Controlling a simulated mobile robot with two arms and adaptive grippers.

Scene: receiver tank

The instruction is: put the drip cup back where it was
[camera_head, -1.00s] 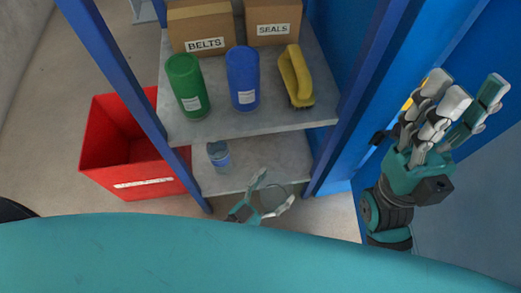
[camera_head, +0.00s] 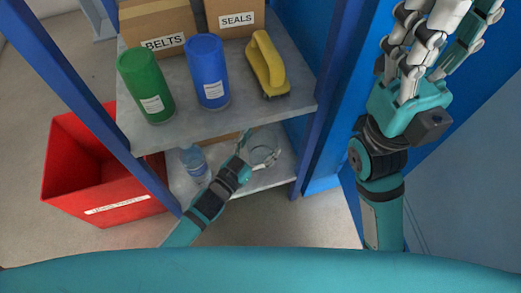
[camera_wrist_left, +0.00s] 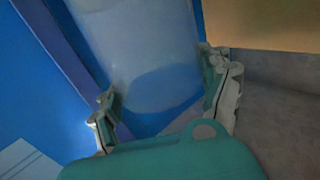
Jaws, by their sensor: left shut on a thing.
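The drip cup (camera_head: 264,154) is a clear, see-through cup at the right part of the lower shelf in the head view. My left gripper (camera_head: 259,150) reaches into the lower shelf space and is shut on the cup. In the left wrist view the cup (camera_wrist_left: 150,55) is large and translucent between the fingers of my left gripper (camera_wrist_left: 165,98). I cannot tell whether the cup's base touches the shelf. My right gripper (camera_head: 450,18) is raised at the right, open and empty, its fingertips partly cut off.
A clear bottle (camera_head: 194,162) stands on the lower shelf (camera_head: 182,185), left of my left gripper. The upper shelf (camera_head: 205,122) holds a green canister (camera_head: 145,85), a blue canister (camera_head: 208,72), a yellow brush (camera_head: 266,62) and two boxes. Blue posts flank the opening. A red bin (camera_head: 90,185) stands left.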

